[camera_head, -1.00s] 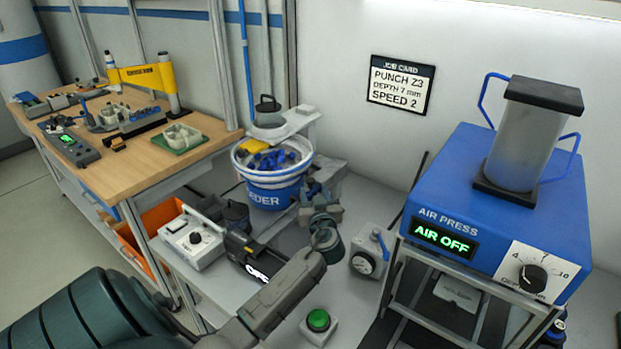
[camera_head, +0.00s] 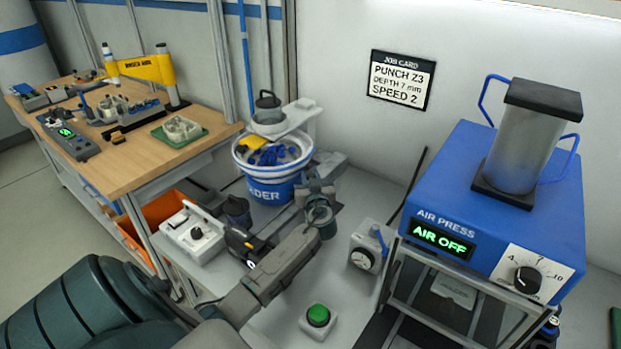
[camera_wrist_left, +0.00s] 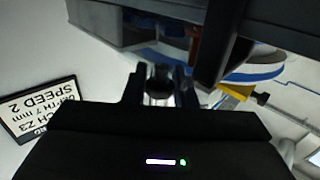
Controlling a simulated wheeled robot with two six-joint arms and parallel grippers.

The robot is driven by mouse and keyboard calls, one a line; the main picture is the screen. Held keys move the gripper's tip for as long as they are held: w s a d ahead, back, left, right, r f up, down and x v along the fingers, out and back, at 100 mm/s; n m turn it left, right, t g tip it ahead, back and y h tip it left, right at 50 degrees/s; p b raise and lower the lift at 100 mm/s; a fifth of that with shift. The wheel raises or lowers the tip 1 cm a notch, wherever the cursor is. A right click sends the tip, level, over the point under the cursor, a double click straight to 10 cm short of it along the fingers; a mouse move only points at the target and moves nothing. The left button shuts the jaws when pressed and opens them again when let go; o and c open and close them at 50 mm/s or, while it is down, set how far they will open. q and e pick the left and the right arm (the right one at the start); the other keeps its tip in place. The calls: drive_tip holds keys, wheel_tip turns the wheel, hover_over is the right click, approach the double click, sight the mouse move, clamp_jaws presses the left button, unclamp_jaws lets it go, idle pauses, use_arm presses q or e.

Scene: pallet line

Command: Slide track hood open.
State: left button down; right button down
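The grey track (camera_head: 328,162) runs beside the bowl feeder in the head view. I cannot make out its hood as a separate part; my gripper covers much of that area. My left gripper (camera_head: 317,188) is just in front of the track, right of the feeder bowl. In the left wrist view its two dark fingers (camera_wrist_left: 160,88) stand apart, with a round, shiny grey piece (camera_wrist_left: 158,80) showing between them. I cannot tell whether they touch it. My right gripper is not in view.
The feeder bowl (camera_head: 272,187) holds blue parts. A control box (camera_head: 193,234) stands left of my forearm. A green button (camera_head: 318,316), a small dial box (camera_head: 366,252) and the blue air press (camera_head: 470,220) stand to the right. A wooden bench (camera_head: 140,165) is at left.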

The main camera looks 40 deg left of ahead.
use_arm(q)
drive_tip(key=shift+w+d+f+b, duration=0.1)
drive_tip(key=shift+d+b, duration=0.6)
drive_tip(key=shift+d, duration=0.2)
drive_tip(key=shift+w+d+f+b, duration=0.1)
drive_tip(key=shift+d+b, duration=0.6)
drive_tip(key=shift+d, duration=0.2)
drive_tip(key=shift+d+r, duration=0.2)
drive_tip(key=shift+d, duration=0.2)
drive_tip(key=shift+a, duration=0.1)
drive_tip(key=c, duration=1.2)
unclamp_jaws()
drive_tip(key=shift+s+d+f, duration=0.1)
drive_tip(key=shift+d, duration=0.1)
drive_tip(key=b+v, duration=0.4)
drive_tip(key=v, duration=0.6)
drive_tip(key=shift+d, duration=0.15)
